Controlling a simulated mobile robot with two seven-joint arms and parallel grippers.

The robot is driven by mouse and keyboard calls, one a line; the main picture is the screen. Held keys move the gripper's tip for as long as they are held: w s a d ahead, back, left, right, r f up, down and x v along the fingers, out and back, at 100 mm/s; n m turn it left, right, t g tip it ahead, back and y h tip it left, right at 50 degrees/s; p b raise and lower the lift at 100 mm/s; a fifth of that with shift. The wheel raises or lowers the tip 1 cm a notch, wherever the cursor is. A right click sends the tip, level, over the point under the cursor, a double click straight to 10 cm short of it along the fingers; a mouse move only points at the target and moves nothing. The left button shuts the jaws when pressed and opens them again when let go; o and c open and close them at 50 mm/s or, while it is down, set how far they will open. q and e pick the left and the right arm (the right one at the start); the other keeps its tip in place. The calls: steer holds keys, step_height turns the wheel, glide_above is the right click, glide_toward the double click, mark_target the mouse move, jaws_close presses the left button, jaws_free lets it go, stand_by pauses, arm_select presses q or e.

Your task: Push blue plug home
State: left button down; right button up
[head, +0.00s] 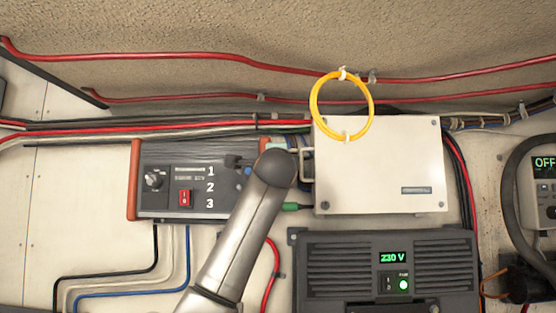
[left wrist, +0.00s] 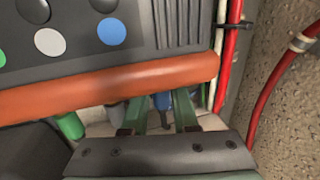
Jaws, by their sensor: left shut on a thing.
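The blue plug (left wrist: 162,102) shows in the left wrist view between the two fingers of my left gripper (left wrist: 159,117), just under the box's orange edge (left wrist: 120,88). My left gripper is shut on it. How deep the plug sits is hidden by the edge and fingers. In the head view my left arm comes up from below and its wrist covers the right end of the control box (head: 225,158). The blue plug cannot be made out there. The box face carries blue, white and green dots, with the blue dot (left wrist: 111,31) nearest the plug. My right gripper is not in view.
A green plug (head: 290,206) sits lower on the same side; it also shows in the left wrist view (left wrist: 69,125). A white box (head: 378,175) with a yellow loop (head: 318,105) stands close to the right. The 230 V unit (head: 335,270) is below. Red cables (head: 200,58) run above.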

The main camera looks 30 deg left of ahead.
arm_select(q)
steer(key=shift+s+a, duration=0.25)
steer(key=shift+a, duration=0.2)
stand_by(0.4)
steer(key=c, duration=0.9)
jaws_free()
